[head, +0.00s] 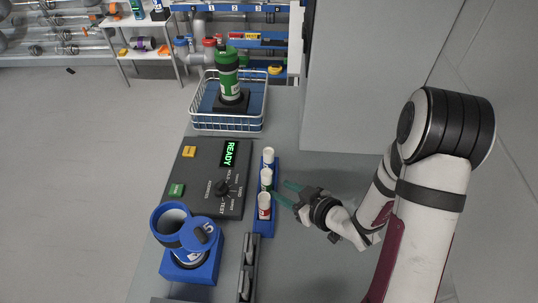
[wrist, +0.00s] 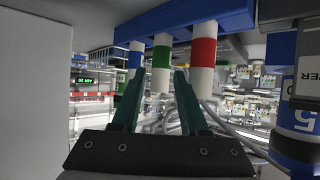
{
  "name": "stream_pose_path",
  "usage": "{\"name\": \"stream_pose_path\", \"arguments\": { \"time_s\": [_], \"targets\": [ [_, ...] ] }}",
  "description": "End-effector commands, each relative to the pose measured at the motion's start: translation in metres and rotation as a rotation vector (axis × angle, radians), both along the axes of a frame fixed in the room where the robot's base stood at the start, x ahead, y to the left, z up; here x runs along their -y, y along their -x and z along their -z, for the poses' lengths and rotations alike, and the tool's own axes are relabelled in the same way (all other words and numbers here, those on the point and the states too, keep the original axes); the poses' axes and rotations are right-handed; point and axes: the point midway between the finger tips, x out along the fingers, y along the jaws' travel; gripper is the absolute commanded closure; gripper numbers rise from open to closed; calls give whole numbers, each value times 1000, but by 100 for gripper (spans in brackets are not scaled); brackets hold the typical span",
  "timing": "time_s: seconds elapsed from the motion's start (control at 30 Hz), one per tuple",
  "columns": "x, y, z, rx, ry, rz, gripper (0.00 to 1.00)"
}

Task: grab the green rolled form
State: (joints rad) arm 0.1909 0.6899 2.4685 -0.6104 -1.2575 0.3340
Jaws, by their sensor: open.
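The green rolled form is a white roll with a green band, and it stands in the middle of the blue rack (head: 264,226). In the head view its white end (head: 266,175) shows between two like rolls. In the wrist view, where the rack appears at the top, its green band (wrist: 161,57) shows between the fingertips. My gripper (head: 281,191) is open just right of the rack, its green fingers pointing at the middle roll. In the wrist view the gripper (wrist: 159,75) holds nothing. Whether the fingers reach around the roll or stop short, I cannot tell.
Left of the rack are a control panel (head: 205,205) reading READY and a blue tube fixture (head: 190,262). A wire basket (head: 200,122) holds a green canister (head: 228,75).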

Motion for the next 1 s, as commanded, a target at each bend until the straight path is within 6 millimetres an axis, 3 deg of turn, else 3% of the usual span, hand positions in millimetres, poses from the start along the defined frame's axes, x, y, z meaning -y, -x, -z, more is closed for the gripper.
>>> {"name": "stream_pose_path", "arguments": {
  "time_s": [0.4, 0.63, 0.67, 0.9, 1.0],
  "targets": [
    [-46, -41, 33, 8, -7, -12, 56],
    [-48, -45, 35, 9, -7, -10, 56],
    [-48, -45, 34, 9, -7, -10, 58],
    [-48, -45, 34, 8, -6, -9, 100],
    [-48, -45, 34, 8, -6, -9, 100]
  ]
}}
